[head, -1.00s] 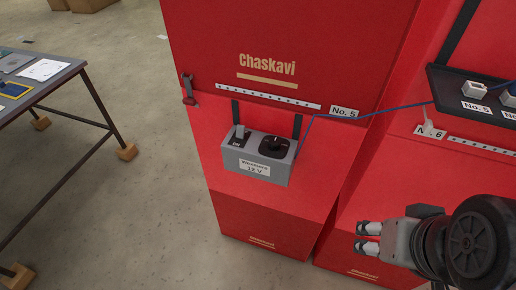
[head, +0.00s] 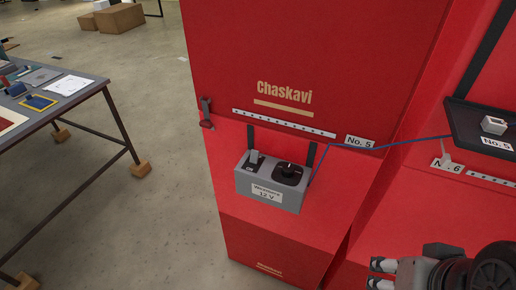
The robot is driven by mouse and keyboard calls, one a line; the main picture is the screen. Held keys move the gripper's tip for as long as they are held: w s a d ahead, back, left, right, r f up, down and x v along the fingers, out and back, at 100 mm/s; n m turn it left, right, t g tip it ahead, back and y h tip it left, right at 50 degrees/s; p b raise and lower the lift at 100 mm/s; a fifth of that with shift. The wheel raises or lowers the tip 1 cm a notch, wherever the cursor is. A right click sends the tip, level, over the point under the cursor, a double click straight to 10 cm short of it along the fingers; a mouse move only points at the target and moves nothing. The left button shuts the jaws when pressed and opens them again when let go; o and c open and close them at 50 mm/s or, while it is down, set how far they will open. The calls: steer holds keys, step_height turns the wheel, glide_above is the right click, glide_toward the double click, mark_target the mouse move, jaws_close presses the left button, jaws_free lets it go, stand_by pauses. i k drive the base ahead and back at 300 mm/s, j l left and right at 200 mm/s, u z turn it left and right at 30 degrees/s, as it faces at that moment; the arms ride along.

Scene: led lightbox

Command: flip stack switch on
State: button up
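A grey box (head: 270,190) with a "12 V" label sits on the red cabinet's ledge, held by two dark straps. On its top are a light upright switch lever (head: 254,160) at the left and a round black knob (head: 288,173) at the right. Which of these is the stack switch I cannot tell for sure. My gripper (head: 382,275) is at the bottom right, pointing left, well apart from the box. Its two fingertips show a gap with nothing between them. The lower finger is partly cut by the frame edge.
A blue cable (head: 385,147) runs from the box to a dark tray (head: 478,133) at the right. A small hook-like part (head: 207,112) hangs at the cabinet's left edge. A table (head: 85,95) with several items stands at the left. Open floor lies between.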

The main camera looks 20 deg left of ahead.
mark_target(254, 159)
steer(key=j+u, duration=0.4)
steer(key=j, duration=1.6)
steer(key=i, duration=0.1)
